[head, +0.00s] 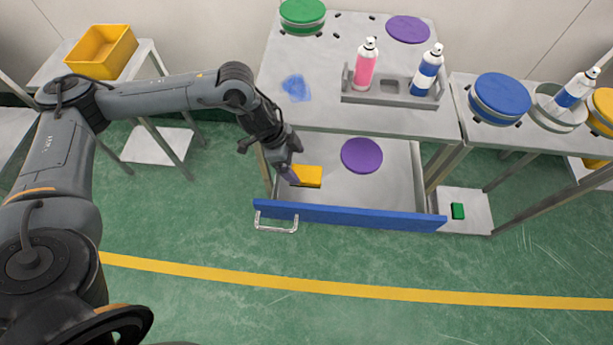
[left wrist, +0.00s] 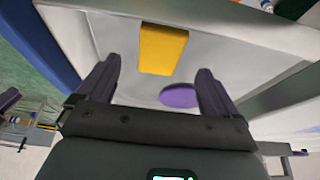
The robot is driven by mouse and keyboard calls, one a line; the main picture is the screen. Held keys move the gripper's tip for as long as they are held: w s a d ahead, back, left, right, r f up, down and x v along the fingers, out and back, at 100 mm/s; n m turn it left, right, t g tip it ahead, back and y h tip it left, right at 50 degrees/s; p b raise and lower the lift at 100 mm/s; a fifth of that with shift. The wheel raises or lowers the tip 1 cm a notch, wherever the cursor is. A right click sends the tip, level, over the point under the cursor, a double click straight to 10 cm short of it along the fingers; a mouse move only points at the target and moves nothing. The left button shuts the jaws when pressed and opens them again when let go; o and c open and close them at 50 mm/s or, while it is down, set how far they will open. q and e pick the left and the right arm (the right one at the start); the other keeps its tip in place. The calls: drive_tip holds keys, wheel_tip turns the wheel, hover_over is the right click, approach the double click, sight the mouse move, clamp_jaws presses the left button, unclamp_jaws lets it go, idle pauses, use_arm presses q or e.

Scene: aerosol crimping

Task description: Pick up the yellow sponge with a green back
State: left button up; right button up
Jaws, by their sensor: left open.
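The yellow sponge (head: 308,176) lies in the open drawer (head: 340,196), near its left side. Its green back does not show in either view. My left gripper (head: 287,174) is just left of the sponge and above the drawer. In the left wrist view the sponge (left wrist: 163,49) lies ahead of my open left gripper (left wrist: 155,85), roughly between the lines of its two fingers, with nothing held. Whether a finger touches the sponge cannot be told. My right gripper is not in view.
A purple disc (head: 362,155) lies in the drawer right of the sponge. The drawer's blue front (head: 350,217) rises on the near side. The tabletop (head: 330,115) overhangs the drawer's back and bears a can holder (head: 390,93). A green block (head: 457,211) sits on a low shelf at right.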

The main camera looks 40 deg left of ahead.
sight(305, 173)
use_arm(q)
drive_tip(key=b+x, duration=0.2)
drive_tip(key=x, duration=0.2)
drive_tip(key=shift+w+d+f, duration=0.2)
drive_tip(key=shift+w+d, duration=0.05)
drive_tip(key=shift+d+f, duration=0.15)
drive_tip(key=shift+f, duration=0.2)
drive_tip(key=shift+f, duration=0.2)
idle(0.5)
drive_tip(key=shift+c, duration=0.2)
drive_tip(key=c, duration=1.1)
